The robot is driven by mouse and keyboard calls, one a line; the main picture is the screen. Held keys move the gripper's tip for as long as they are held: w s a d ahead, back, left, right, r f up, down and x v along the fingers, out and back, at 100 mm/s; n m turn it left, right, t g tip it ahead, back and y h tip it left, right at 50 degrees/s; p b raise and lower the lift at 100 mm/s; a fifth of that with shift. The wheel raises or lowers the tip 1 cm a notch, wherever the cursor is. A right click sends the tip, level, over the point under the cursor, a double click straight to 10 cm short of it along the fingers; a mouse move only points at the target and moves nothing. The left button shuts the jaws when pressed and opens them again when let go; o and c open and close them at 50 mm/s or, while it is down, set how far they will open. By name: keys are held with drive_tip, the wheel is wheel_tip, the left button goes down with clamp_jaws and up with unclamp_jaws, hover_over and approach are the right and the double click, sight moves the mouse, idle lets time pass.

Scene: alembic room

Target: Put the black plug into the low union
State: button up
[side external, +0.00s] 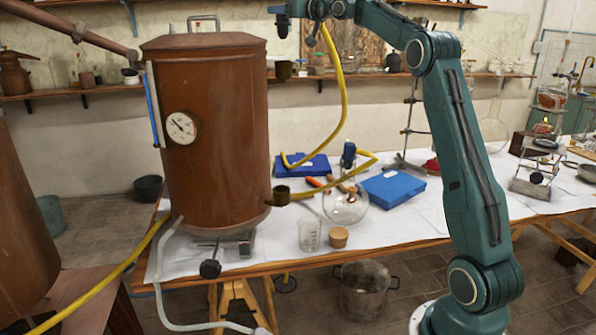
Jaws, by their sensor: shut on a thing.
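The low union (281,196) is a short dark cup-shaped fitting, open at the top, on a stub at the lower right of the copper vessel (222,130). A similar upper fitting (284,70) sits near the vessel's top right. My arm reaches over from the right, and its wrist is at the top edge, above and right of the vessel. I cannot pick out the black plug. The wrist is well above the low union.
A yellow hose (342,90) hangs from near my wrist to the table. A round glass flask (345,207), a beaker (310,235), a cork (338,237) and blue boxes (393,188) stand right of the vessel. The front table edge is partly clear right of the cork.

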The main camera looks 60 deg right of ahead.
drive_tip(key=shift+s+d+f, duration=0.15)
drive_tip(key=shift+f, duration=0.1)
drive_tip(key=s+d+f, duration=0.2)
drive_tip(key=s+f, duration=0.6)
drive_tip(key=a+f, duration=0.7)
drive_tip(key=f, duration=0.5)
drive_tip(key=w+a+f, duration=0.1)
drive_tip(key=a+f, duration=0.7)
drive_tip(key=f, duration=0.5)
drive_tip(key=shift+f, duration=0.3)
drive_tip(key=shift+f, duration=0.1)
drive_tip(key=shift+f, duration=2.35)
drive_tip(key=shift+f, duration=1.25)
idle(0.5)
